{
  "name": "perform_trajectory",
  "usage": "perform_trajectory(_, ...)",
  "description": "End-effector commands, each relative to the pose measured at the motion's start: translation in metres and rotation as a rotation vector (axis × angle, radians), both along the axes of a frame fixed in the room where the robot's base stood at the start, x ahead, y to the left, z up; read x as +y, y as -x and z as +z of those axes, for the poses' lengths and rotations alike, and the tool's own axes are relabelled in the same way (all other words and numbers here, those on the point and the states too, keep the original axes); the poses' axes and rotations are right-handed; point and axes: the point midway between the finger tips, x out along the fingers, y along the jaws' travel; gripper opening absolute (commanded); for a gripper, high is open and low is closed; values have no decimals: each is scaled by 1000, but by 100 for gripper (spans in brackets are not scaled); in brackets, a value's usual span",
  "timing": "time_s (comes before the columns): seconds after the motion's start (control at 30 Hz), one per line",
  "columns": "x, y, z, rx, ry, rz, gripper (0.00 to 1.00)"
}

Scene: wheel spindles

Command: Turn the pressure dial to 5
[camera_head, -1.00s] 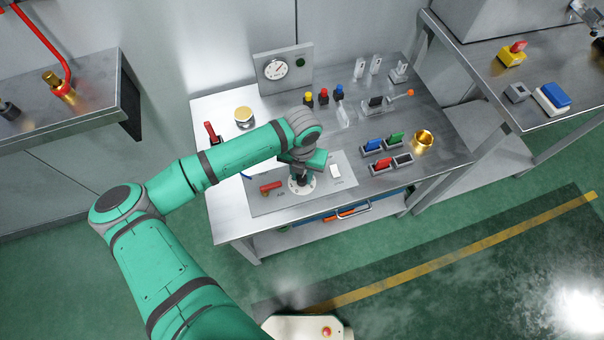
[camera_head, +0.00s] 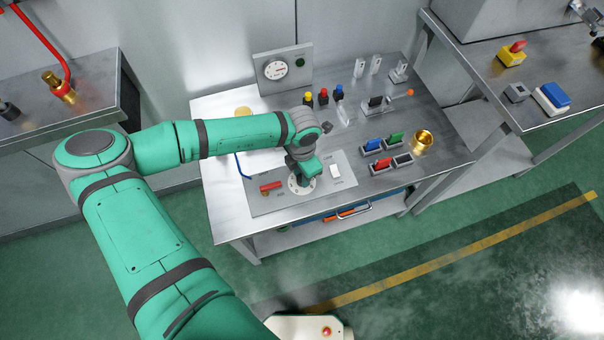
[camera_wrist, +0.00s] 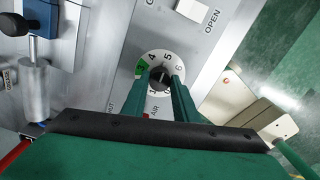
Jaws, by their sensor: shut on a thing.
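The pressure dial (camera_head: 297,190) is a round white plate on a grey panel near the table's front edge. In the wrist view, the dial plate (camera_wrist: 167,57) shows the numbers 3 to 6 and a green patch near 3. Its black knob (camera_wrist: 161,78) sits between the two green fingers of my gripper (camera_wrist: 161,84), which are shut on it. In the head view, my gripper (camera_head: 303,181) points down over the dial and hides most of the knob. I cannot tell which number the knob points to.
A red handle (camera_head: 271,186) lies left of the dial and a white switch (camera_head: 335,171) right of it. A round gauge (camera_head: 276,69) stands at the back. Coloured blocks in holders (camera_head: 383,163) and a brass ring (camera_head: 422,140) are at right.

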Motion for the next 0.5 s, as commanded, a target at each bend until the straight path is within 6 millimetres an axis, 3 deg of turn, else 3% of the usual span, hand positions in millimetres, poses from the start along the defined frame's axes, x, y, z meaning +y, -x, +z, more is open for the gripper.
perform_trajectory(0.5,-1,-1,1,-3,3,-51,4)
